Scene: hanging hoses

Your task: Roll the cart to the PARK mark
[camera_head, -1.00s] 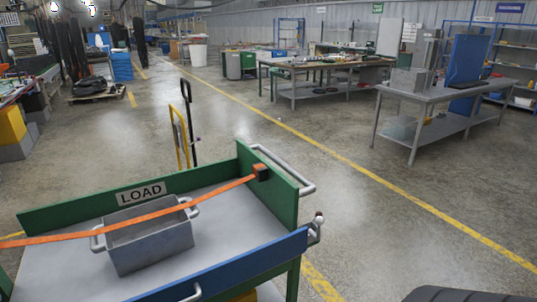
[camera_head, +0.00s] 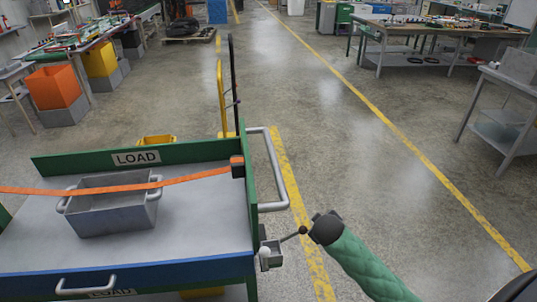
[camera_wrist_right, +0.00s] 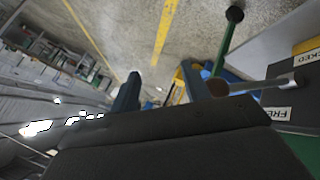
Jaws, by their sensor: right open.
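The cart (camera_head: 130,262) is at lower left in the head view, with green walls, a blue front edge and a LOAD sign (camera_head: 136,157). A grey tub (camera_head: 112,212) sits on its deck under an orange strap (camera_head: 60,191). A ball-tipped lever (camera_head: 290,237) sticks out at its right corner. My right gripper (camera_head: 320,229) is beside that ball. In the wrist view my open fingers (camera_wrist_right: 162,90) show, and the lever's dark red ball (camera_wrist_right: 218,87) is close to the right finger; contact is unclear. FREE (camera_wrist_right: 275,113) and LOCKED labels lie beside the lever. No PARK mark shows.
A yellow and black hand truck (camera_head: 228,95) stands just behind the cart. Yellow floor lines (camera_head: 370,90) run past the cart's right side. Workbenches (camera_head: 420,40) stand at right, with an orange bin (camera_head: 52,86) at left. The middle aisle is clear.

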